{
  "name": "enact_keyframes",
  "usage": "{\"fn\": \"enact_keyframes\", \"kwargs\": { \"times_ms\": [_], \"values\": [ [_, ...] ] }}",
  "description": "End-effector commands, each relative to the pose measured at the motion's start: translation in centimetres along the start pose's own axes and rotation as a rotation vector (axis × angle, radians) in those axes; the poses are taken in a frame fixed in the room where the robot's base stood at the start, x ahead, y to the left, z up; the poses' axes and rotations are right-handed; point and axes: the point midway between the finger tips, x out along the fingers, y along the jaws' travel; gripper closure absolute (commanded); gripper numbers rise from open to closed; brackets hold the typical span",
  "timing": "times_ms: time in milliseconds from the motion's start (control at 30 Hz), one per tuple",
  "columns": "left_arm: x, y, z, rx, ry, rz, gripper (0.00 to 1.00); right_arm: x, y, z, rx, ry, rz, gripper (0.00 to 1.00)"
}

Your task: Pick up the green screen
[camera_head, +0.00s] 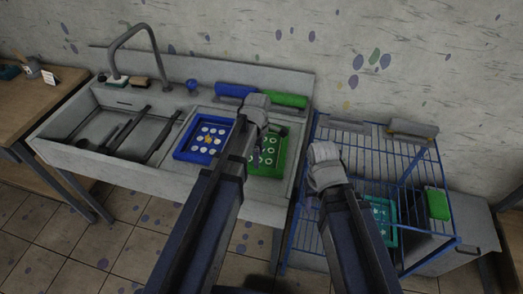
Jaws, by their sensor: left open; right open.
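My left gripper (255,112) is open, at the end of the arm over the left side of the green screen. Whether it touches the screen I cannot tell. My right gripper (325,170) is open, to the right of the screen, near the left edge of the wire rack. The fingers of both grippers are hard to make out.
A blue screen (184,151) lies left of the green one. Blue (235,90) and green (284,99) rolls lie behind. The sink basin (105,123) with a tap (113,62) is at left. A blue wire rack (377,160) stands at right, with a teal screen (380,212) within.

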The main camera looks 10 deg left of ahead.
Motion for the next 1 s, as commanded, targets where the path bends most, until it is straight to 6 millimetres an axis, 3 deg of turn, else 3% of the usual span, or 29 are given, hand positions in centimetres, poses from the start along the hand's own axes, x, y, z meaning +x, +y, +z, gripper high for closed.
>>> {"fn": "enact_keyframes", "kwargs": {
  "times_ms": [267,700,1000],
  "values": [
    [0.8,-0.1,-0.1,0.001,0.000,0.000,0.34,0.8,-0.1,0.0,0.000,0.000,0.000,0.50],
    [5.5,-0.6,-0.8,0.002,0.000,0.000,0.34,5.5,-0.5,-0.3,0.000,0.000,0.000,0.50],
    [5.5,-0.6,-0.8,0.002,0.000,0.000,0.34,5.5,-0.5,-0.3,0.000,0.000,0.000,0.50]
  ]
}}
